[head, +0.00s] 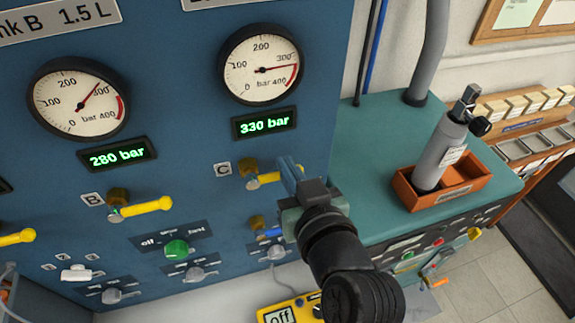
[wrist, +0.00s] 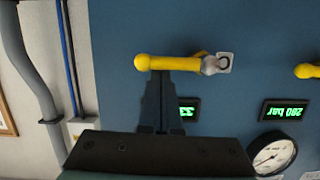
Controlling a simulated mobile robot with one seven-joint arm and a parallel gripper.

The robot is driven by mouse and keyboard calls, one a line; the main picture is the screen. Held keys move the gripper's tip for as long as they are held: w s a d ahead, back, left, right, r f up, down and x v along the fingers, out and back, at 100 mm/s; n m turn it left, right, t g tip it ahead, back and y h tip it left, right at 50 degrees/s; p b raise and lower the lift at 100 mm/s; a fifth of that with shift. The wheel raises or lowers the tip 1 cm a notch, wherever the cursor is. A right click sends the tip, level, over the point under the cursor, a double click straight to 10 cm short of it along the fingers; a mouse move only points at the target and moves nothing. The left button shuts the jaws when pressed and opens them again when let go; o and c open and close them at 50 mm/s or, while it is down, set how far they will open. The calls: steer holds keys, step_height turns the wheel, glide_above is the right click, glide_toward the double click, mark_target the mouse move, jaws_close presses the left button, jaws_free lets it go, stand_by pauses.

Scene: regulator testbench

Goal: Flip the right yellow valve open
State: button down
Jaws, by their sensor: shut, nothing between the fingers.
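The right yellow valve (head: 264,180), by the label C, has its handle lying roughly level along the blue panel, with its right part hidden behind my gripper. In the wrist view the yellow handle (wrist: 170,62) runs from a rounded free end on the left to a metal pivot on the right. My gripper (head: 288,168) is shut and empty at the handle's free-end side. In the wrist view my fingertips (wrist: 161,78) meet the handle's edge near that end; whether they touch it I cannot tell.
Another yellow valve (head: 146,208), by the label B, sits to the left. A gauge (head: 261,65) and a 330 bar display (head: 264,124) are above valve C. A blue handle (head: 268,233) lies below it. A teal bench (head: 375,130) with a grey cylinder (head: 440,150) stands right.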

steer(key=shift+d+f+m, duration=0.15)
steer(key=shift+f+m, duration=0.2)
steer(key=shift+m, duration=0.15)
step_height(320, 180, down, 4)
steer(key=m+y+b, duration=0.1)
steer(key=m, duration=0.1)
steer(key=m+y+b, duration=0.1)
steer(key=m, duration=0.2)
steer(key=shift+r+m+y+b, duration=0.1)
steer(key=shift+m+y+b, duration=0.2)
steer(key=shift+b, duration=0.1)
steer(key=f+m, duration=0.1)
steer(key=m, duration=0.1)
steer(key=a+m+y+b, duration=0.1)
steer(key=m, duration=0.1)
steer(key=a+f+m, duration=0.1)
steer(key=m, duration=0.1)
steer(key=shift+s+a+f+y+b, duration=0.1)
steer(key=shift+s+f+y+b, duration=0.2)
steer(key=shift+s+f+b, duration=0.1)
